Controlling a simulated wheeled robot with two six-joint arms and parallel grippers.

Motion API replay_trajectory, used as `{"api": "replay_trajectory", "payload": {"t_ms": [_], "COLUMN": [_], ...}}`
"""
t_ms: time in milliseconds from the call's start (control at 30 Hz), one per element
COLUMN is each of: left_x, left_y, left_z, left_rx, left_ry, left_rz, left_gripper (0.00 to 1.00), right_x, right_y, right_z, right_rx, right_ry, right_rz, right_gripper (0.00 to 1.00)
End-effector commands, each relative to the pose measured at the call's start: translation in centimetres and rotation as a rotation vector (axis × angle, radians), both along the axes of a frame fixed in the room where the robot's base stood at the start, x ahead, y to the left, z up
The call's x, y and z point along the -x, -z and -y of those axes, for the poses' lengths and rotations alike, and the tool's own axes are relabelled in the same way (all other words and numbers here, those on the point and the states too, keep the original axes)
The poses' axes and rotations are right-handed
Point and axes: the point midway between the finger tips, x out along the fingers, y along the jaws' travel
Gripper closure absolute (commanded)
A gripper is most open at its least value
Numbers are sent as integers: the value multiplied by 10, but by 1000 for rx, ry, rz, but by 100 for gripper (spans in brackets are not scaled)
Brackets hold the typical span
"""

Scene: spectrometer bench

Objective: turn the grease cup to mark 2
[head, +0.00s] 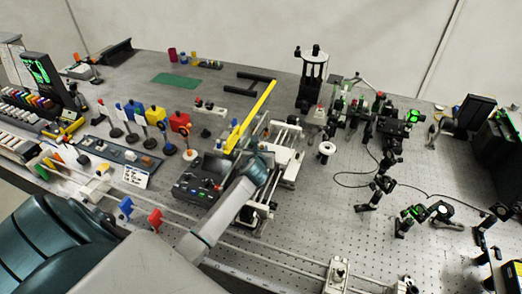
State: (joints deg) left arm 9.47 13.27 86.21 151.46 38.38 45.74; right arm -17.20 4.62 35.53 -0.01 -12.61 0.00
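My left arm comes in from the lower left and reaches over the bench to a white and grey railed mechanism (287,140). My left gripper (266,158) is at the arm's far end, over the left side of this mechanism. Its fingers are too small and too hidden by the wrist to show whether they are open or shut, or touching anything. I cannot make out the grease cup or its marks for certain. A small round white-topped part (326,148) stands just right of the mechanism, apart from my gripper. My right gripper is not in view.
A yellow bar (250,117) slants up behind my gripper. A dark control box with a screen (198,181) sits left of my forearm. Coloured holders on posts (155,115) stand further left. Optics and a black cable (350,180) lie right. The perforated bench top (330,215) is clear at front middle.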

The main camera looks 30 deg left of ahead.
Motion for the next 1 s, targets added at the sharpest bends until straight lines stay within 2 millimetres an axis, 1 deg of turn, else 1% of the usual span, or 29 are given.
{"api": "replay_trajectory", "payload": {"t_ms": [33, 67, 100, 367, 467, 567, 900, 1000], "left_x": [0, 0, 0, 0, 4, 13, 61, 73], "left_y": [0, 0, 0, 0, 0, -3, -25, -31], "left_z": [0, 0, 0, 0, 2, 7, 32, 39], "left_rx": [0, 0, 0, 0, 0, 0, 1, 2], "left_ry": [0, 0, 0, 0, 0, 1, 1, 0], "left_rz": [0, 0, 0, 0, -1, 0, 1, 1], "left_gripper": [70, 64, 61, 61, 61, 61, 61, 61], "right_x": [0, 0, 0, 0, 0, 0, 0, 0], "right_y": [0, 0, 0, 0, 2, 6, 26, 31], "right_z": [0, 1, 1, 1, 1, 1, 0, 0], "right_rx": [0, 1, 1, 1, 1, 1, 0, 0], "right_ry": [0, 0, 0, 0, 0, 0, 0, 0], "right_rz": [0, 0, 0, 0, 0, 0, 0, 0], "right_gripper": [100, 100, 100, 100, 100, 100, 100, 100]}}
